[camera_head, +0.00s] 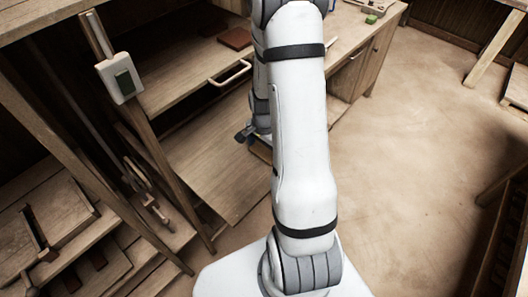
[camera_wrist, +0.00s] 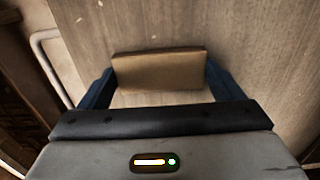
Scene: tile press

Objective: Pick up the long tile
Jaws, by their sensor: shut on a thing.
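In the wrist view, a brown rectangular tile (camera_wrist: 160,70) lies crosswise between the two blue fingers of my gripper (camera_wrist: 159,76). The fingers are shut on its two short ends. Wooden surface shows beyond it; I cannot tell whether the tile touches that surface or hangs just above it. In the head view my arm hides most of the gripper and the tile; only a dark part of the wrist end shows beside the arm, over the wooden drawer or board.
A wooden bench with a pale handle (camera_head: 230,73) stands behind my arm. A reddish-brown tile (camera_head: 235,38) lies on it. A post with a green-and-white switch box (camera_head: 120,78) stands at left. A small green block (camera_head: 371,19) sits at upper right.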

